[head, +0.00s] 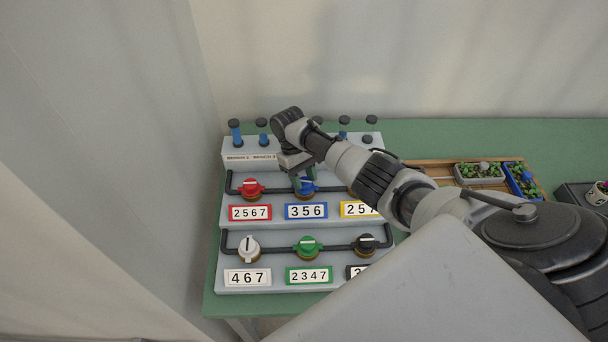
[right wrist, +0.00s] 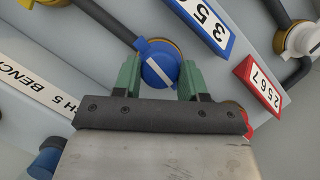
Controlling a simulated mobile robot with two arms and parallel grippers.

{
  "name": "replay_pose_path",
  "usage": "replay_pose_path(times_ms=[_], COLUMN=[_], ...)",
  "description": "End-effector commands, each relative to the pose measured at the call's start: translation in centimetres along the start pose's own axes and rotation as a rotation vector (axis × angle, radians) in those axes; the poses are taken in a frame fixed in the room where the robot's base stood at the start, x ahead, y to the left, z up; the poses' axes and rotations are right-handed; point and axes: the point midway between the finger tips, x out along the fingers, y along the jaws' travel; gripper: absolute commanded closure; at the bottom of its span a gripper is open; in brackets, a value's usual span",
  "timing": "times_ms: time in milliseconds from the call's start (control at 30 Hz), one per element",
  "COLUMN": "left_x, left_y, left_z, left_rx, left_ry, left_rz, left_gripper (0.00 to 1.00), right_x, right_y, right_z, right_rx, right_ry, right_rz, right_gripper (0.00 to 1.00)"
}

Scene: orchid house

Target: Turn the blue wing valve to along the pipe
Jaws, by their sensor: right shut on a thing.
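The blue wing valve (head: 307,187) sits on the upper pipe (head: 278,190) of the grey valve stand, above the blue-framed label 356 (head: 306,211). My right gripper (head: 298,172) reaches down to it from behind. In the right wrist view, the blue valve (right wrist: 158,65) is between the two green fingers of my right gripper (right wrist: 160,78), which is shut on it. Its white line lies slantwise, roughly in the pipe's direction but a little tilted from it. My left gripper is not in view.
A red valve (head: 251,188) is left of the blue one. White (head: 249,248), green (head: 308,246) and black (head: 365,244) valves line the lower pipe. My right arm hides part of the upper right. Blue-bodied fittings (head: 235,133) stand along the back. A wooden tray (head: 440,172) with seedlings is right.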

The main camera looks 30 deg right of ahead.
Motion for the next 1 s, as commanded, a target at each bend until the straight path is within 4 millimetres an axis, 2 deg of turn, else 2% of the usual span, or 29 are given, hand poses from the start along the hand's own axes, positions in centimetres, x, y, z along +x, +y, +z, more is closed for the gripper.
replay_pose_path(times_ms=[400,933,967,1000], left_x=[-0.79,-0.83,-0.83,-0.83], left_y=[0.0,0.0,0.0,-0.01], left_z=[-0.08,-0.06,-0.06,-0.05], left_rx=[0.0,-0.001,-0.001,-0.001], left_ry=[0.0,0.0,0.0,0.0], left_rz=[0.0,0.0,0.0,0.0], left_gripper=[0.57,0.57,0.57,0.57], right_x=[-0.17,-0.14,-0.14,-0.13], right_y=[-0.12,-0.11,-0.11,-0.11], right_z=[-0.04,-0.06,-0.06,-0.05], right_rx=[-0.163,-0.183,-0.183,-0.183], right_ry=[0.005,0.005,0.005,0.004], right_rz=[0.067,0.076,0.076,0.076], right_gripper=[0.82,0.82,0.55,0.49])
